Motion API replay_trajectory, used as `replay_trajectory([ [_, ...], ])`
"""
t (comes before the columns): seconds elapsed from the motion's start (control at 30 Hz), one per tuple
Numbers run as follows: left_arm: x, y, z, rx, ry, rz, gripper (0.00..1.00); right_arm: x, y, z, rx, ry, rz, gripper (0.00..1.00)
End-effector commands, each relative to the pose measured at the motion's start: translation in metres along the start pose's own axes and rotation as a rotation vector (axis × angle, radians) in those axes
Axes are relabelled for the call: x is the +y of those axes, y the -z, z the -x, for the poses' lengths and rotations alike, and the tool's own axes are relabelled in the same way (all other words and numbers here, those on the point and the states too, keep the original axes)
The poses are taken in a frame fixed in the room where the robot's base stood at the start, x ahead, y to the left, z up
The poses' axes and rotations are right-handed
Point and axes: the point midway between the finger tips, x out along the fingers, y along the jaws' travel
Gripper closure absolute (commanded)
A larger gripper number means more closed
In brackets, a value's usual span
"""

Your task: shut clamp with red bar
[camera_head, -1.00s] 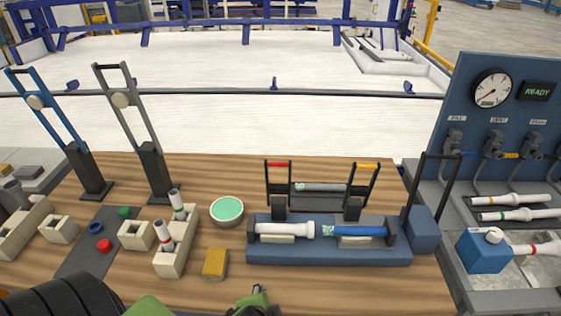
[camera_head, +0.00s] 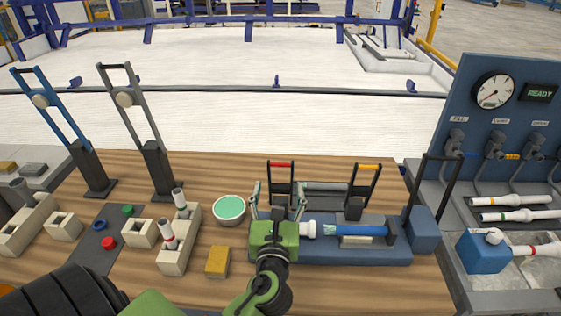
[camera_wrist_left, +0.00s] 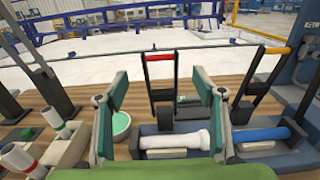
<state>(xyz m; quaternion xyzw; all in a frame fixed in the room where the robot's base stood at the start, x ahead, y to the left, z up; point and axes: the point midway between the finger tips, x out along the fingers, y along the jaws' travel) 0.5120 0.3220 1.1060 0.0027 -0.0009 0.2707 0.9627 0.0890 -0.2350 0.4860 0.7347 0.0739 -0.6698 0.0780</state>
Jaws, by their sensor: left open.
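The clamp with the red bar (camera_head: 281,164) stands upright at the left of the blue fixture (camera_head: 400,258). Its red bar (camera_wrist_left: 160,57) shows between my fingers in the left wrist view. My left gripper (camera_head: 278,190) is open, with its two fingers on either side of this clamp, and it seems to hold nothing. A white pipe (camera_wrist_left: 178,140) lies in the fixture below the fingers; my gripper covers most of it in the head view. A blue pipe (camera_head: 350,230) lies to its right. The clamp with the yellow bar (camera_head: 369,167) also stands upright. My right gripper is out of view.
A green-topped bowl (camera_head: 229,208), a yellow block (camera_head: 218,261) and a pipe rack (camera_head: 178,258) stand left of the fixture. Two tall levers (camera_head: 155,165) stand at the back left. A gauge panel (camera_head: 500,120) and a blue box (camera_head: 484,256) are at right.

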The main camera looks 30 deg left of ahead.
Motion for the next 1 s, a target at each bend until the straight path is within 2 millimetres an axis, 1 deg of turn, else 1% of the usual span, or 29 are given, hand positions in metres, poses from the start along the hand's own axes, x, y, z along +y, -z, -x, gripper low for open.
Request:
replay_trajectory([
  [0.03,0.001,-0.005,-0.011,-0.003,-0.002,-0.001,0.38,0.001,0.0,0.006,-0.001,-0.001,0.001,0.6],
  [0.3,0.001,-0.004,-0.069,0.0,-0.002,0.002,0.38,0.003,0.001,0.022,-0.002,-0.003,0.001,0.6],
  [0.4,0.001,-0.003,-0.087,0.001,-0.002,0.003,0.38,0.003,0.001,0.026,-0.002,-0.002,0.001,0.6],
  [0.5,0.001,-0.002,-0.1,0.001,-0.002,0.003,0.38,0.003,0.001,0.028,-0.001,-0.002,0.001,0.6],
  [0.6,0.001,-0.001,-0.109,0.001,-0.002,0.004,0.38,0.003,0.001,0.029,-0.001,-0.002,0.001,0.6],
  [0.7,0.001,0.0,-0.114,0.002,-0.001,0.004,0.38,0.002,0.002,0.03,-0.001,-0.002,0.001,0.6],
  [0.97,0.001,0.001,-0.115,0.002,-0.001,0.005,0.38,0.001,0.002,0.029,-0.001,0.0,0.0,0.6],
  [1.0,0.001,0.001,-0.115,0.002,-0.001,0.005,0.43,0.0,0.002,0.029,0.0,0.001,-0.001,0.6],
])
